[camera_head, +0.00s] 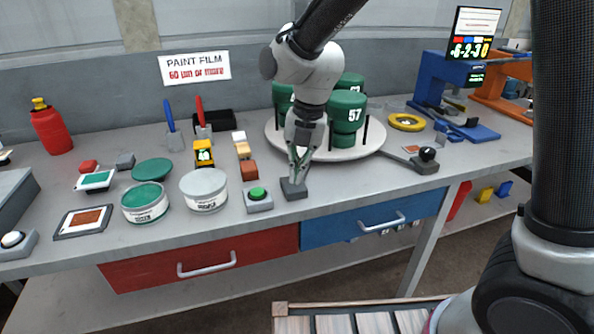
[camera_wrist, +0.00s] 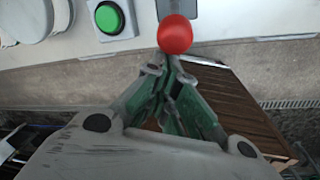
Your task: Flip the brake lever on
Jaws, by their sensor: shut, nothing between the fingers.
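A lever with a round red knob (camera_wrist: 175,35) shows at the top of the wrist view, on a grey base. In the head view a grey base (camera_head: 293,189) sits at the table's front edge, right of the green button, just below my gripper (camera_head: 298,166). The red knob is not seen there, apparently hidden by the fingers. My gripper in the wrist view (camera_wrist: 172,62) is shut and empty, its fingertips close to the knob. I cannot tell whether they touch it.
The green button (camera_head: 258,194) is just left of the lever base; it also shows in the wrist view (camera_wrist: 109,18). A turntable (camera_head: 350,152) with green canisters stands behind my gripper. A black-knobbed device (camera_head: 427,157) is to the right. Paint cans (camera_head: 204,190) stand left.

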